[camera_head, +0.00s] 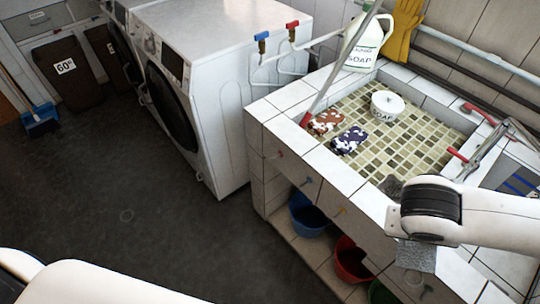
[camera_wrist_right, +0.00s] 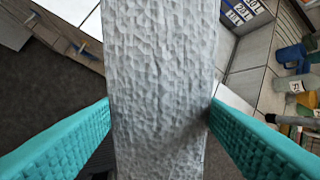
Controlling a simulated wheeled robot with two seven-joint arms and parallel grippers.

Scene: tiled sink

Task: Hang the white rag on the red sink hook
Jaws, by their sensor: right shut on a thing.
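The white rag (camera_head: 415,257) hangs below my right wrist in front of the sink's tiled front, at the lower right of the head view. In the right wrist view the rag (camera_wrist_right: 160,80) is a long, dimpled, greyish strip filling the middle. My right gripper (camera_wrist_right: 160,112) is shut on it, with one teal finger on each side. The head view hides these fingers behind the wrist. The red sink hook (camera_head: 278,154) is a small peg on the sink's front, toward its far end, apart from the rag. My left gripper is out of view.
Other hooks on the sink front are blue (camera_head: 307,182) and yellow (camera_head: 341,211). Blue (camera_head: 308,218) and red (camera_head: 351,262) buckets stand underneath. The basin holds a soap pot (camera_head: 387,104) and spotted cloths. A washing machine (camera_head: 200,90) stands left; the floor before the sink is clear.

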